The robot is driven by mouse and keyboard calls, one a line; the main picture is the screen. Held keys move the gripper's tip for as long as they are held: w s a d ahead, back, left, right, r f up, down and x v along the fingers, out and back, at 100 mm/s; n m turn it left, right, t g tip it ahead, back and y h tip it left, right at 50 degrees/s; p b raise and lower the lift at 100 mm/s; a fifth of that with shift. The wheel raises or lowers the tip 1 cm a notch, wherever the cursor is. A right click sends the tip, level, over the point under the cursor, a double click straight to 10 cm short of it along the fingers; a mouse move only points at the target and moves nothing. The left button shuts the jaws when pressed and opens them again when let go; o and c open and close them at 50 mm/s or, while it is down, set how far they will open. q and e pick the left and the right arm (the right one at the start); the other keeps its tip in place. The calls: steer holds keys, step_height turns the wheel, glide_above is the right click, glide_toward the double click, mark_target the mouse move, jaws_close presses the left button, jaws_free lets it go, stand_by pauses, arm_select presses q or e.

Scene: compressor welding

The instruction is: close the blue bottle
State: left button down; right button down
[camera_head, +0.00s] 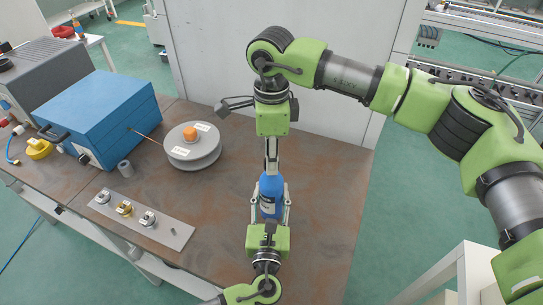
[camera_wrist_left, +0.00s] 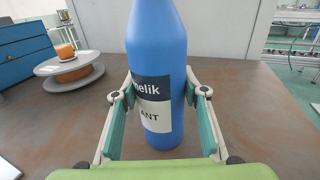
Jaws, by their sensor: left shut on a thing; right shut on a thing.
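The blue bottle (camera_head: 271,184) stands upright on the brown table, with a dark and white label. It also shows in the left wrist view (camera_wrist_left: 158,60), where its top is out of the picture. My left gripper (camera_head: 270,206) is shut on the bottle's body, with one finger on each side; its fingers show in the left wrist view (camera_wrist_left: 158,100). My right gripper (camera_head: 271,168) points down from above, directly over the bottle. Its fingers are shut on the small cap at the bottle's neck; the cap is mostly hidden by the fingers.
A blue box (camera_head: 100,110) and a grey spool (camera_head: 192,150) with an orange piece stand on the left. A metal plate (camera_head: 170,228) with small fittings lies at the front left. The table (camera_head: 335,200) right of the bottle is clear. A pale panel (camera_head: 205,50) stands behind.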

steer(key=m, duration=0.9)
steer(key=shift+m, duration=0.3)
steer(key=c, duration=1.6)
jaws_free()
steer(key=shift+c, duration=0.2)
step_height(320, 180, up, 12)
arm_select(q)
steer(key=c, duration=1.2)
jaws_free()
steer(key=shift+o, duration=0.2)
